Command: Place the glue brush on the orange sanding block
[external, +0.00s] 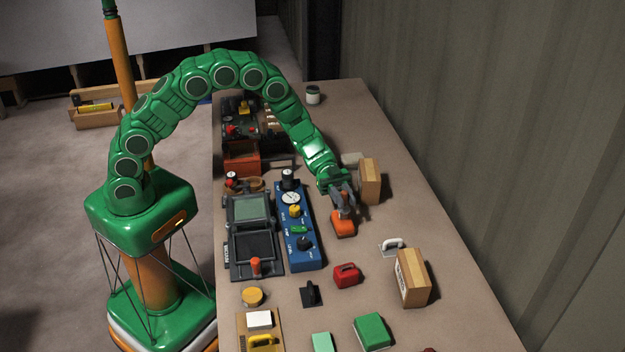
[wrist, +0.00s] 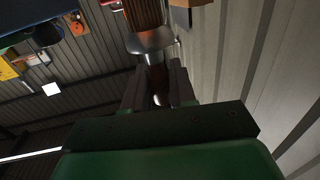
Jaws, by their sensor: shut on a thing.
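The glue brush shows in the wrist view, with brown striped bristles (wrist: 142,12) and a shiny grey ferrule (wrist: 150,41). Its handle is between the dark fingers of my gripper (wrist: 157,85), which is shut on it. The bristles point away from my palm and run out of the top of the frame. In the external view my gripper (external: 343,201) reaches down directly over the orange sanding block (external: 344,228) on the bench. The brush is mostly hidden by the fingers there. I cannot tell whether its bristles touch the block.
A cardboard box (external: 370,182) stands close behind and right of my gripper. A blue gauge box (external: 301,240) is to the left. The bench's right side is clear.

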